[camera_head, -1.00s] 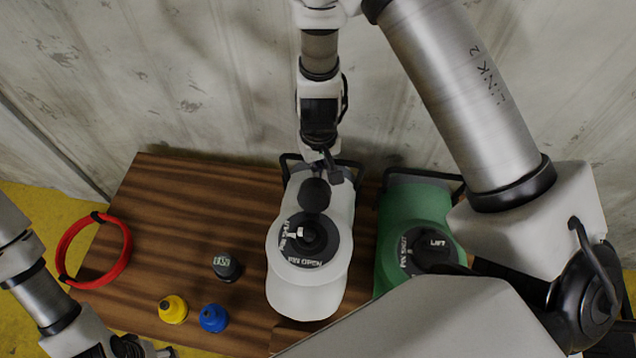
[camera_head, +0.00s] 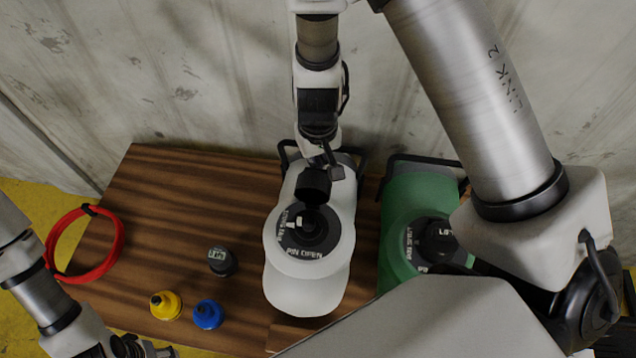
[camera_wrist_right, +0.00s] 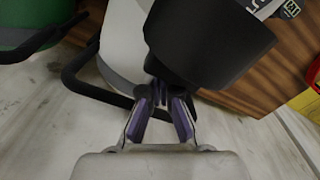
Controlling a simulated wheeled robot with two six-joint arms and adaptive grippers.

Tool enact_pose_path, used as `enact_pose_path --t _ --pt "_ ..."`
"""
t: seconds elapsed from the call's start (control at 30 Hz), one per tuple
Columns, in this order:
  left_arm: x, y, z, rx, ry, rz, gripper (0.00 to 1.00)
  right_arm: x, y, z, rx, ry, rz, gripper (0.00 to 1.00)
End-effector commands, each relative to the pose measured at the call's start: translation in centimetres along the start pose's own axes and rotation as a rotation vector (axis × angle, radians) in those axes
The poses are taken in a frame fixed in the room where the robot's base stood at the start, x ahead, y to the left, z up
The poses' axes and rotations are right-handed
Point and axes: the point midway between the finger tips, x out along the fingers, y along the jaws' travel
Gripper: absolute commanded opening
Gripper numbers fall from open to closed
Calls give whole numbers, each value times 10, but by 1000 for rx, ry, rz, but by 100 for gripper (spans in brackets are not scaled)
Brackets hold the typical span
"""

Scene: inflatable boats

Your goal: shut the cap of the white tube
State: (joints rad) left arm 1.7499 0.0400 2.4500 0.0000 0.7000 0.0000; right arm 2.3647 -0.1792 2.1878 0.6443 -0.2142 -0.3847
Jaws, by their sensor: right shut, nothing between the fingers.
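The white tube (camera_head: 300,292) lies on the wooden table, with a black round valve (camera_head: 325,236) on top. Its black cap (camera_head: 313,186) is open and stands raised at the far side of the valve. The cap also shows large and dark in the right wrist view (camera_wrist_right: 205,45). My right gripper (camera_head: 326,168) is shut and empty, just behind the cap; its fingertips (camera_wrist_right: 167,90) are close against the cap's edge, and I cannot tell whether they touch. My left gripper (camera_head: 150,350) is at the bottom left, partly cut off, away from the tube.
The green tube (camera_head: 408,205) with its black capped valve (camera_head: 438,240) is to the right, partly behind my arm. A black cap (camera_head: 222,261), a yellow one (camera_head: 165,305), a blue one (camera_head: 208,314) and a red ring (camera_head: 118,245) are left. A wall stands behind.

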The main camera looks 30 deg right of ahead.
Motion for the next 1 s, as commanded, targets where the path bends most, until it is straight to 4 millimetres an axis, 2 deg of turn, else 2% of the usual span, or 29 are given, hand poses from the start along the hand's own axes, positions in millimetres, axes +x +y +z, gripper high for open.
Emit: enact_pose_path --t 0.23,0.77,1.0 --pt "5 0 0 0 0 0 59 -14 -4 6 0 3 1 0" --pt "17 0 0 0 0 0 59 -31 -12 20 0 4 1 0" --pt "30 0 0 0 0 0 59 -37 -18 31 -2 5 2 0"
